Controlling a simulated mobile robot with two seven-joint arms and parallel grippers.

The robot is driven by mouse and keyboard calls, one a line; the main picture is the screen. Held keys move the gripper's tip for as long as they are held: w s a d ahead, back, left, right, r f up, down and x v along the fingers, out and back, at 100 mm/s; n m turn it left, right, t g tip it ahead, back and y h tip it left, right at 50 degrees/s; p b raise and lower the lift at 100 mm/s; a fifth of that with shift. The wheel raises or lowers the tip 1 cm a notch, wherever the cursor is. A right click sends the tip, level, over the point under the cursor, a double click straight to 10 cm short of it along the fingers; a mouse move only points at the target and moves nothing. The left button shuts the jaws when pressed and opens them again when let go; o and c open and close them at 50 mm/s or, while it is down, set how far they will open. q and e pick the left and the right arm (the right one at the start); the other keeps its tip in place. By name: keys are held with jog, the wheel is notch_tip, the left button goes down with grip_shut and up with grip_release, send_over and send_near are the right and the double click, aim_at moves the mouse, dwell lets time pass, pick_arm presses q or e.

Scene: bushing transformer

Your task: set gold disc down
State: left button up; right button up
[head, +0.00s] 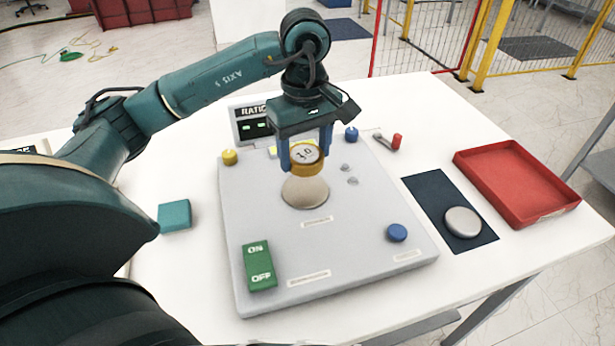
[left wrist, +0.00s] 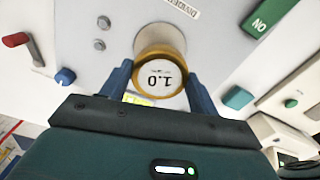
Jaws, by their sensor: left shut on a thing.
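The gold disc (head: 307,157) has a white top marked 1.0. My left gripper (head: 306,150) points down with its blue fingers shut on the disc's sides. The disc also shows between the fingers in the left wrist view (left wrist: 161,76). In the head view it is over the far part of a round beige pad (head: 305,193) on the grey panel (head: 350,250). It looks held above the pad, but I cannot tell the exact gap. A silver disc (head: 462,222) lies on a dark blue mat (head: 425,190) to the right. My right gripper is not in view.
The panel carries a green ON/OFF switch (head: 259,266), a blue knob (head: 397,232), a yellow post (head: 230,157), a blue post (head: 351,134) and a display (head: 253,125). A teal block (head: 174,217) lies left. A red tray (head: 515,182) and red-handled item (head: 396,142) lie right.

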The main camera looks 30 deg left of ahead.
aim_at(306, 190)
pick_arm(q)
jog(key=shift+f, duration=3.25)
jog(key=o, duration=1.2)
jog(key=shift+c, duration=0.2)
jog(key=shift+r+p, duration=0.3)
jog(key=shift+p, duration=0.2)
notch_tip(306, 190, up, 12)
jog(key=shift+f+b, duration=0.15)
jog(key=shift+b, duration=0.35)
